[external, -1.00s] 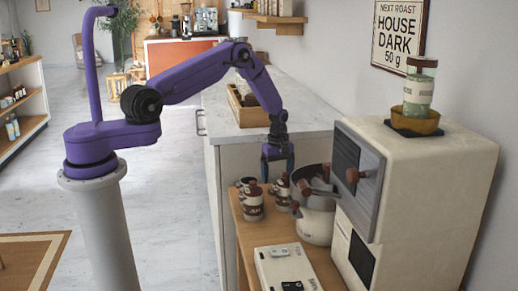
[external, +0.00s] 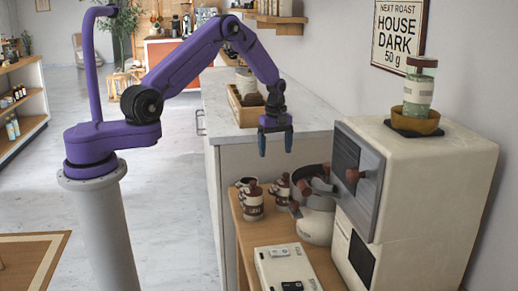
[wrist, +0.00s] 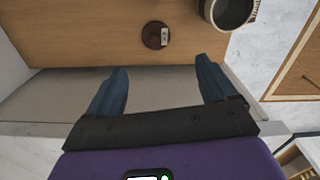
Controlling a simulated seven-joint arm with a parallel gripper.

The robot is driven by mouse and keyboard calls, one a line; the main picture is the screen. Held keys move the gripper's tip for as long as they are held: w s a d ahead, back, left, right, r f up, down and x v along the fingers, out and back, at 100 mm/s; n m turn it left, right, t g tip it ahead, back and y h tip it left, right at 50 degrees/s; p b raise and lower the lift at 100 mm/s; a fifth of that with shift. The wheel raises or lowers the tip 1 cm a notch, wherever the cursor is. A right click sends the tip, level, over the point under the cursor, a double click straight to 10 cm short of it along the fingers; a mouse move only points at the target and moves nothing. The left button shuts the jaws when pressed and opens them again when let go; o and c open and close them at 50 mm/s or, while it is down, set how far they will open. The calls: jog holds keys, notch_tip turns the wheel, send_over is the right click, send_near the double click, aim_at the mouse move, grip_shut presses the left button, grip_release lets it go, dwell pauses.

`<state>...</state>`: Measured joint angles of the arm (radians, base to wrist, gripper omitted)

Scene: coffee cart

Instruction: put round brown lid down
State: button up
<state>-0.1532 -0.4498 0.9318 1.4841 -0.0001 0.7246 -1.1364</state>
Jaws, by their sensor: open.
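The round brown lid (wrist: 155,35), with a small pale label on it, rests on the wooden cart top in the wrist view. It lies apart from my fingers, beyond their tips and between their lines. My gripper (wrist: 160,82) is open, with nothing between its two blue fingers. In the external view my gripper (external: 275,144) hangs above the back end of the wooden cart top (external: 262,234), clear of the jars. I cannot pick out the lid for certain among the small brown and cream jars there.
An open round container (wrist: 232,10) stands right of the lid. Lidded jars (external: 252,204) and a kettle-like pot (external: 317,215) crowd the cart. A scale (external: 286,268) lies in front, and a large cream machine (external: 400,195) stands at right. The counter (external: 300,105) is behind.

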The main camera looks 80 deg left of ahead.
jog(key=s+d+r+m, duration=0.2)
jog(key=s+d+r, duration=0.2)
jog(key=s+r, duration=0.3)
jog(key=s+d+r+m, duration=0.1)
jog(key=s+d+r, duration=0.35)
jog(key=s, duration=0.45)
jog(key=s+d+r+m, duration=0.2)
jog(key=s+d+r, duration=0.3)
jog(key=s+r, duration=0.15)
jog(key=s+d+m, duration=0.2)
jog(key=s+d, duration=0.6)
jog(key=s, duration=0.3)
jog(key=shift+s+d, duration=0.15)
jog(key=shift+d, duration=0.2)
